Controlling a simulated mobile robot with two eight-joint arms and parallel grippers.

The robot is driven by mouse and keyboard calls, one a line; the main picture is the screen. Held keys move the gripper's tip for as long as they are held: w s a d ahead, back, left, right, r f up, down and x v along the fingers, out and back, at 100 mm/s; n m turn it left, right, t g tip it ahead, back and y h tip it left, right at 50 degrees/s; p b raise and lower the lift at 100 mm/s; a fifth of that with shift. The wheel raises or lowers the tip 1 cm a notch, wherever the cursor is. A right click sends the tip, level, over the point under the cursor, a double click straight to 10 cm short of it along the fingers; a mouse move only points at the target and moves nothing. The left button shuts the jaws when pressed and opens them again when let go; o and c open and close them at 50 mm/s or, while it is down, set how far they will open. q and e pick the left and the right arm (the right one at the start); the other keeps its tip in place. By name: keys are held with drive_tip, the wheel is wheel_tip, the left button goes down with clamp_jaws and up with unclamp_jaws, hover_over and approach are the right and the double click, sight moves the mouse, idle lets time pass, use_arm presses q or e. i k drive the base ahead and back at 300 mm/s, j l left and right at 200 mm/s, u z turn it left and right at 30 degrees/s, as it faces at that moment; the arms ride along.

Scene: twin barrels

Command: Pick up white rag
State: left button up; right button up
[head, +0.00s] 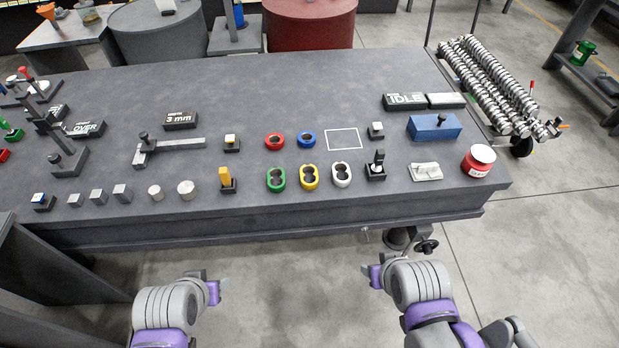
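The white rag (426,171) looks like a small folded pale cloth lying flat near the front right of the dark grey workbench (300,215). My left gripper (216,281) is in front of the bench, low and left of centre, far from the rag. My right gripper (370,270) is also in front of the bench, below its front edge, nearer to the rag but well apart from it. Both grippers are partly hidden by my arm links, so I cannot see whether their fingers are open or shut.
A red can with a white lid (478,160) stands just right of the rag. A black block with a light peg (376,166) stands left of it, and a blue box (434,127) behind. Coloured rings (310,177) sit further left. A valve handwheel (426,247) juts below the bench front.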

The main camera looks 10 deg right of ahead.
sight(424, 172)
drive_tip(key=z, duration=1.25)
